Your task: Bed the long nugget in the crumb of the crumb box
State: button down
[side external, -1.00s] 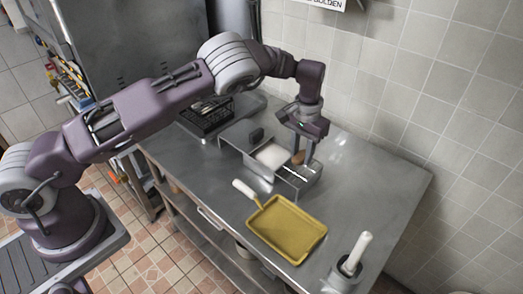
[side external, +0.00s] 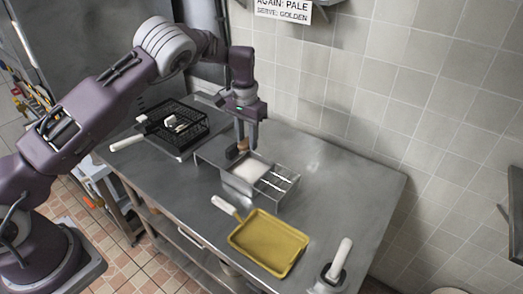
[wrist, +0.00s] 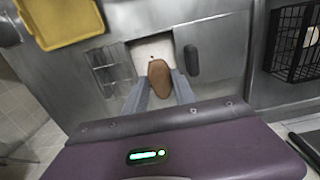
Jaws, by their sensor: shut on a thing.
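The long nugget (wrist: 160,82) is brown and oval. In the wrist view, my gripper (wrist: 159,92) is shut on it, one finger on each side. In the side view, the nugget (side external: 243,146) shows between the fingers of my gripper (side external: 242,151), at the back-left end of the crumb box. The crumb box (side external: 212,160) is a steel box with a pale bed of crumb (side external: 250,171); the crumb (wrist: 150,47) also shows behind the nugget in the wrist view. I cannot tell whether the nugget touches the crumb.
A wire-rack section (side external: 278,181) adjoins the crumb on the right. A dark oval piece (wrist: 192,60) is beside the crumb opening. A yellow tray (side external: 270,244) lies in front. A black basket (side external: 180,128) stands at the left. A white-handled tool (side external: 340,260) stands at front right.

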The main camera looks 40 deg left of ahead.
jog(key=shift+a, duration=0.1)
jog(key=shift+f, duration=5.95)
jog(key=shift+r, duration=2.65)
notch_tip(320, 180, up, 5)
send_over(248, 177)
jog(key=shift+r, duration=0.15)
